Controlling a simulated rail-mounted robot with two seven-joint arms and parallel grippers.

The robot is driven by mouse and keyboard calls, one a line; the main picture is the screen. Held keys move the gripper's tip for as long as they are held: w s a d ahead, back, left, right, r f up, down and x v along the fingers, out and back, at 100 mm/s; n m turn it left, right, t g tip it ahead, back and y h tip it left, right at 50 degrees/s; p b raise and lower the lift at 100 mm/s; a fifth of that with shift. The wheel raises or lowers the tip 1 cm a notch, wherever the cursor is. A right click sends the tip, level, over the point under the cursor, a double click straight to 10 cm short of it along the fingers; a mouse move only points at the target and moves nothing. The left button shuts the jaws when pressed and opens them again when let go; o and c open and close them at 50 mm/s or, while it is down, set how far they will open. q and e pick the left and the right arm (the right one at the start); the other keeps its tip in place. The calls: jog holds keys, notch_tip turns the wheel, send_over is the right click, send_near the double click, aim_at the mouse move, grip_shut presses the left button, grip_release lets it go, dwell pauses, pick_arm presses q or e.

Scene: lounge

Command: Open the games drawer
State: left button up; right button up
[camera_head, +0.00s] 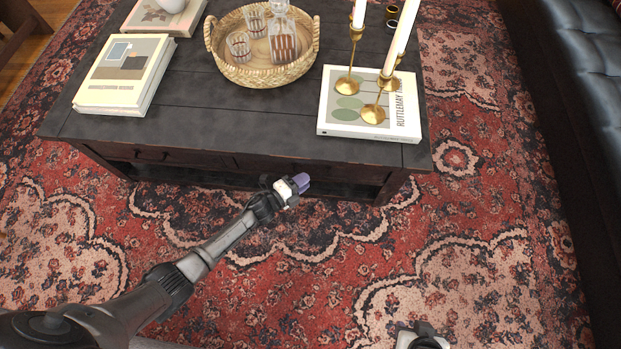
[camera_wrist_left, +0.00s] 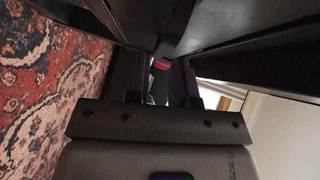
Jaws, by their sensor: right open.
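The dark wooden coffee table (camera_head: 250,118) has a front face with drawer fronts under its top. The left drawer front (camera_head: 160,156) shows small dark handles and looks closed. The right drawer front (camera_head: 300,168) also looks closed, and nothing visible marks which one holds games. My left gripper (camera_head: 301,183) is just in front of the right drawer front, with its purple fingers pointing at the table. In the left wrist view its fingers (camera_wrist_left: 156,82) stand apart, with dark table parts close ahead. Contact with a handle cannot be told. My right gripper (camera_head: 422,338) is open at the bottom edge, partly cut off.
On the tabletop are a wicker basket (camera_head: 262,74) with glassware, book stacks (camera_head: 125,75), and a book (camera_head: 345,128) under brass candlesticks (camera_head: 375,112). A black leather sofa (camera_head: 585,90) stands at the right. The patterned rug (camera_head: 300,270) in front is clear.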

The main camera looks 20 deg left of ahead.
pick_arm(q)
jog(key=shift+b+x, duration=0.6)
jog(key=shift+x, duration=1.1)
jog(key=shift+c, duration=0.4)
grip_shut()
